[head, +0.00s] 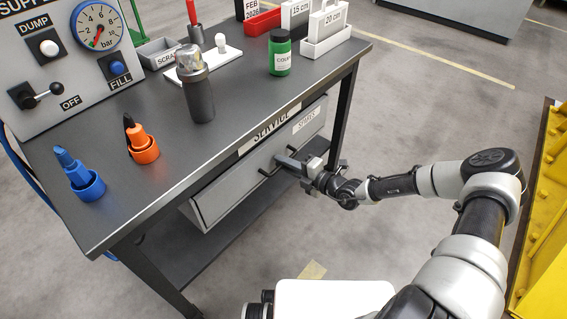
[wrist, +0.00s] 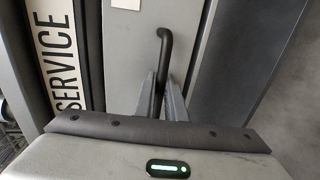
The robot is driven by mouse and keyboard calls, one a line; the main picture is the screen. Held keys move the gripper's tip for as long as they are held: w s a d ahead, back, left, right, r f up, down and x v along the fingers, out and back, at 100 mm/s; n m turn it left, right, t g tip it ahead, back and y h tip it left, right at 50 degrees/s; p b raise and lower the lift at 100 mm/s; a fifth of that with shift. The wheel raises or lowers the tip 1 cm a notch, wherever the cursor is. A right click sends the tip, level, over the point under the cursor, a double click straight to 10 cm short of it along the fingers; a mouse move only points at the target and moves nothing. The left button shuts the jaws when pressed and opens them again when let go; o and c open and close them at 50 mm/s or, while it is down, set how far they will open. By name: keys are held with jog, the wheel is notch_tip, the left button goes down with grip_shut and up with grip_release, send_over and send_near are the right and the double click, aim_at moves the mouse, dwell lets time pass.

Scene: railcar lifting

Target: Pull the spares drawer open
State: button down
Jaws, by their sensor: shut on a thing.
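The spares drawer (head: 225,190) is a grey drawer under the dark workbench top, with a white SPARES label (head: 306,120) on its front. Its dark bar handle (head: 265,172) is partly hidden by my gripper. My gripper (head: 287,162) reaches the drawer front from the right. In the wrist view my gripper's two fingers (wrist: 161,95) are on either side of the black handle (wrist: 164,42), shut on it. The grey drawer front (wrist: 130,55) lies behind. I cannot tell whether the drawer stands slightly out.
The workbench top (head: 225,135) carries a grey flask (head: 198,95), a green bottle (head: 280,55), an orange marker holder (head: 143,148) and a blue one (head: 85,183). A yellow structure (head: 545,220) stands at the right. The floor before the drawer is clear apart from my own body.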

jog(key=f+p+v, duration=0.2)
jog(key=f+v, duration=0.1)
jog(key=v, duration=1.2)
jog(key=d+f+p+v, duration=0.1)
jog(key=f+v, duration=0.2)
jog(key=v, duration=1.1)
jog(key=shift+s+d+p, duration=0.35)
jog(key=shift+s+d, duration=0.05)
jog(key=shift+s, duration=0.2)
jog(key=c, duration=2.1)
grip_release()
jog(key=shift+f, duration=0.1)
jog(key=p+v, duration=0.1)
jog(key=v, duration=1.6)
jog(key=shift+d, duration=0.25)
jog(key=shift+s, duration=0.1)
